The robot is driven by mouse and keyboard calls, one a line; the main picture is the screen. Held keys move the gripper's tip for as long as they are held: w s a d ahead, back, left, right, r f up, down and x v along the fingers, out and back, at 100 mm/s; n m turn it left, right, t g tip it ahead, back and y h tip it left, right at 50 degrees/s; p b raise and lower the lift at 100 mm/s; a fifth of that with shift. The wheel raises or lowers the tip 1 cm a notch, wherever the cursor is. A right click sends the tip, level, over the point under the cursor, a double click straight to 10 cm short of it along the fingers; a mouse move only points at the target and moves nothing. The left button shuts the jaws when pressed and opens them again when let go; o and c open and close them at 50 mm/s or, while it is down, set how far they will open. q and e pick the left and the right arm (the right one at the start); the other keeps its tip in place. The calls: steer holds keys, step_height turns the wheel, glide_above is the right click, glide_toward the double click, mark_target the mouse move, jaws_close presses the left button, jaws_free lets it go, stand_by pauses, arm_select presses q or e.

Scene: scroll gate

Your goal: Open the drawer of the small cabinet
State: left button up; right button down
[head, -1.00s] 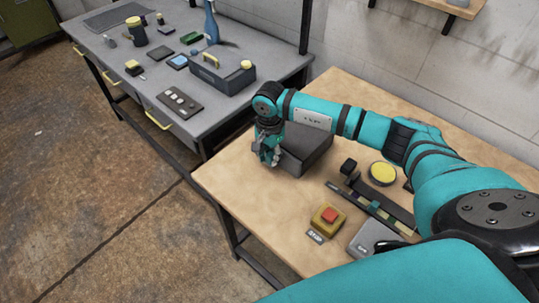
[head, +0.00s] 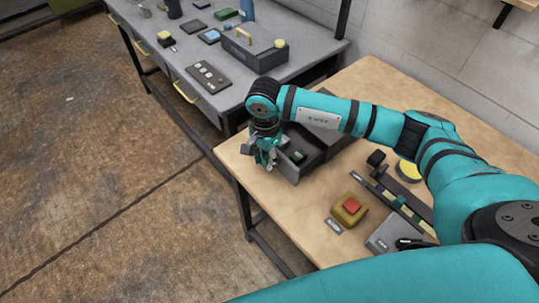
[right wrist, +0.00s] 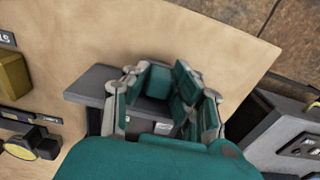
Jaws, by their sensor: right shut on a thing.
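The small dark grey cabinet (head: 333,141) stands on the wooden table, partly hidden behind my right forearm. Its drawer (head: 291,172) is pulled out toward the table's left edge, and a small dark green item (head: 298,156) shows inside it. My right gripper (head: 267,160) is at the front of the drawer, shut on its handle; the fingers hide the handle itself. In the right wrist view the teal fingers (right wrist: 168,95) are close against the grey drawer (right wrist: 88,88). My left gripper is not in view.
On the wooden table (head: 237,163) are a yellow box with a red button (head: 349,208), a slider strip (head: 392,200), a yellow disc (head: 407,171) and a grey box (head: 388,238). A grey workbench (head: 213,97) with tools stands behind, across a gap.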

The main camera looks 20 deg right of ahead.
steer(key=c, duration=1.1)
jaws_free()
step_height(320, 180, up, 12)
steer(key=shift+r, duration=0.1)
